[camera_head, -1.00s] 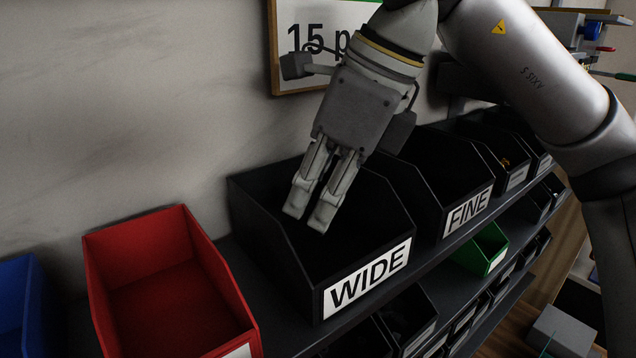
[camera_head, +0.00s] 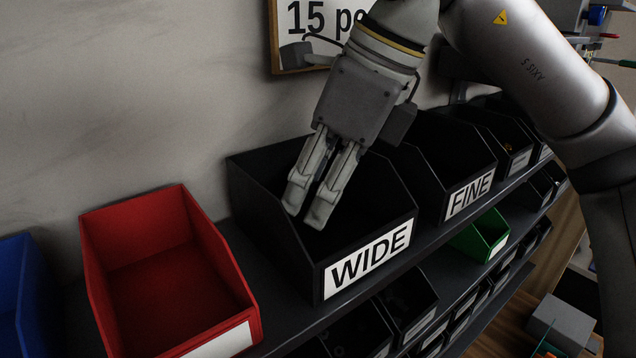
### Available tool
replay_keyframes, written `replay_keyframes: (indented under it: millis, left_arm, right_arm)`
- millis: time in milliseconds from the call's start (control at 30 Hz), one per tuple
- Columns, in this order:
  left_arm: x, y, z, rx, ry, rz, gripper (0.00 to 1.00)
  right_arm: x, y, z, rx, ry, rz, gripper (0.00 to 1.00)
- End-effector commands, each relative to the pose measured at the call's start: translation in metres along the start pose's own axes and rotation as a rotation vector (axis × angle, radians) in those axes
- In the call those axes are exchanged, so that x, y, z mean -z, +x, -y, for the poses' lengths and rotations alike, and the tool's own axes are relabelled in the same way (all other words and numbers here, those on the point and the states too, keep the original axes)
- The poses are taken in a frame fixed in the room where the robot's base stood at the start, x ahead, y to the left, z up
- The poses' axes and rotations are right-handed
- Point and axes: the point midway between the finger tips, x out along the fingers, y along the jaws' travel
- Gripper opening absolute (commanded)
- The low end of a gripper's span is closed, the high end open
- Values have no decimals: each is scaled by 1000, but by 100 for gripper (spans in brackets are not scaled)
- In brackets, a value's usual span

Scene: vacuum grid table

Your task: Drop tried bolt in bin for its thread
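My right gripper (camera_head: 304,215) points down into the mouth of the black bin labelled WIDE (camera_head: 282,248). Its two fingers are close together with a narrow dark gap between them. No bolt shows at the fingertips, and I cannot tell whether a small one is hidden between them. The inside of the WIDE bin is dark, and its floor contents cannot be made out. The black bin labelled FINE (camera_head: 425,180) stands beside it to the right, with a dark interior. My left gripper is not in view.
A red bin (camera_head: 170,290), apparently empty, and a blue bin (camera_head: 22,295) stand to the left. More black bins and a small green bin (camera_head: 484,237) are on a lower row. The wall with a framed sign (camera_head: 320,20) is behind.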

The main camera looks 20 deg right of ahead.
Motion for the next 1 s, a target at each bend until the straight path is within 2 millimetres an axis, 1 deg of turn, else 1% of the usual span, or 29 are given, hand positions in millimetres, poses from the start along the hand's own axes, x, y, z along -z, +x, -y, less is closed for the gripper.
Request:
replay_keyframes:
  millis: [233,367,467,500,533,700,800,900,1000]
  left_arm:
    - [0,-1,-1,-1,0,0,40]
    - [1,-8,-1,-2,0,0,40]
    - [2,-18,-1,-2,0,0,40]
    - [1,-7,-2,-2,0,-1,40]
    - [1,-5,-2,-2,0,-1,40]
    - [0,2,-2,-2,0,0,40]
    - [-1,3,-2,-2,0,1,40]
    - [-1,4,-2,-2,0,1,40]
    - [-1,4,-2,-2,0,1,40]
  right_arm:
    - [0,-1,0,0,0,0,41]
    - [-3,-8,0,1,0,0,41]
    - [-7,-18,0,2,1,0,41]
    - [-5,-21,0,2,2,5,41]
    - [-5,-27,0,2,1,4,41]
    - [-5,-60,0,1,1,3,41]
    - [-5,-74,0,0,1,2,41]
    - [-5,-82,0,0,0,0,41]
    - [-5,-86,0,0,-1,0,41]
